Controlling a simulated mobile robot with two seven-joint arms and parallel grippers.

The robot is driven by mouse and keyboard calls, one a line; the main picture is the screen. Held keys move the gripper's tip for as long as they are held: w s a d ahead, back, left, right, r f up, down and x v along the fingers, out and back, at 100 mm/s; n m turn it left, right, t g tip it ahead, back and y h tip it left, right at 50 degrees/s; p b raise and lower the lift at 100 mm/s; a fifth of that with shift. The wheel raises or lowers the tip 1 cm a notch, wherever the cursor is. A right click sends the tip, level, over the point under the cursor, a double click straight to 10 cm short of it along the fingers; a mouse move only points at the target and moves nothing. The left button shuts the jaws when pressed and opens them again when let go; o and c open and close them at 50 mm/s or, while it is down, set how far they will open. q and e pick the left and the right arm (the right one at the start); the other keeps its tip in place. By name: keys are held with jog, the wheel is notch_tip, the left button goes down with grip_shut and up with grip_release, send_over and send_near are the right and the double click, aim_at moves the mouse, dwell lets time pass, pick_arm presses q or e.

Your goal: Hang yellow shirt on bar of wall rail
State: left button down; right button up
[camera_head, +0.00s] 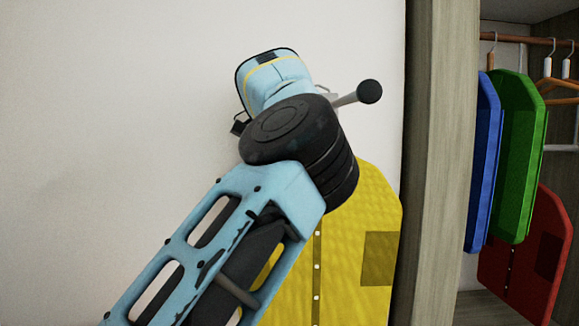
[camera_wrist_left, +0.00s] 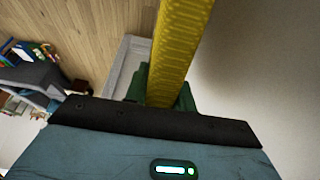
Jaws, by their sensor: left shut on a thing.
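The yellow shirt (camera_head: 380,220) hangs upright against the white wall in the head view, its upper left part hidden behind my left arm. In the left wrist view the shirt (camera_wrist_left: 182,40) shows edge-on as a yellow strip. My left gripper (camera_wrist_left: 163,92) is shut on it, with green fingers on both sides. In the head view the fingers are hidden by my wrist. A short grey bar (camera_head: 347,99) with a black ball end, seemingly of the wall rail, sticks out just above the shirt. Whether the shirt's hanger touches the bar is hidden. My right gripper is not in view.
A wooden closet panel (camera_head: 438,180) stands close to the shirt's right edge. Inside the closet hang a blue shirt (camera_head: 484,160), a green shirt (camera_head: 520,150) and a red shirt (camera_head: 520,270) near a rod (camera_head: 520,39). The wall to the left is bare.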

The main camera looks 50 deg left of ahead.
pick_arm(q)
jog(key=shift+w+d+f, duration=0.35)
jog(key=shift+w+d, duration=0.35)
jog(key=shift+w, duration=0.15)
jog(key=shift+w+d+f, duration=0.35)
jog(key=shift+w+d, duration=0.3)
jog(key=shift+w, duration=0.2)
jog(key=c, duration=1.1)
grip_release()
jog(key=shift+f, duration=0.1)
jog(key=shift+v, duration=3.95)
